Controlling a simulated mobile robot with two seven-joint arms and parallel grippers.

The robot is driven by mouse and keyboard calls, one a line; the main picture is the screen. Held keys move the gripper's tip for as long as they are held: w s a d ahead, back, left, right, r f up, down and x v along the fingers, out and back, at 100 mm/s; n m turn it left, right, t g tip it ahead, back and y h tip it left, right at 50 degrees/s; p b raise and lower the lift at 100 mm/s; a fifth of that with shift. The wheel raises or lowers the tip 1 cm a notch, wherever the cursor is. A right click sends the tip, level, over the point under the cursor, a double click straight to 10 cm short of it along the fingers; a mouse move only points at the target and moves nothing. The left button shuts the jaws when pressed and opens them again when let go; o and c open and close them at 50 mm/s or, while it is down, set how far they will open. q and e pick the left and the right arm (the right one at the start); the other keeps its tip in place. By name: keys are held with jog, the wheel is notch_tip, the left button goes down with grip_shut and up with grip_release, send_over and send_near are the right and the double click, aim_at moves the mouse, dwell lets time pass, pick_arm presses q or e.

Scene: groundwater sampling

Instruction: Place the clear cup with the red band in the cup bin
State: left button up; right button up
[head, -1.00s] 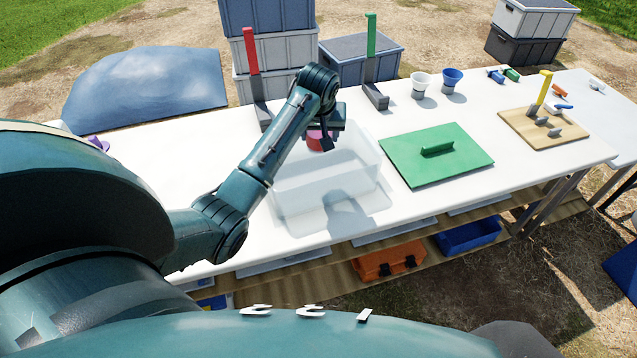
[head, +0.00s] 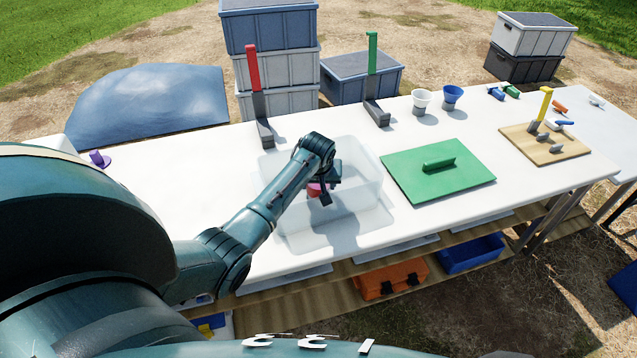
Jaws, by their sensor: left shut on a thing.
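My left gripper (head: 324,194) is shut on the cup with the red band (head: 314,189). Only a little of the red band shows beside the fingers; the arm and gripper hide most of the cup. A clear, see-through bin (head: 360,212) stands on the white table, and the gripper with the cup is over or inside its open top. I cannot tell how far the cup is above the bin floor. My right gripper is not in view.
A green board with a handle (head: 470,184) lies right of the bin. Red-topped (head: 253,70) and green-topped (head: 372,55) uprights stand behind. White (head: 421,100) and blue (head: 452,96) cups stand at the back. A wooden board (head: 560,152) lies right.

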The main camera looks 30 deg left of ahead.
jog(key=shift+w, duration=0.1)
pick_arm(q)
jog(key=o, duration=1.1)
jog(key=shift+f, duration=0.15)
jog(key=shift+r, duration=0.35)
jog(key=p+v, duration=0.1)
jog(key=v, duration=1)
jog(key=shift+s+d+r+p, duration=0.1)
jog(key=shift+s+r+p, duration=0.05)
jog(key=shift+r+p, duration=0.2)
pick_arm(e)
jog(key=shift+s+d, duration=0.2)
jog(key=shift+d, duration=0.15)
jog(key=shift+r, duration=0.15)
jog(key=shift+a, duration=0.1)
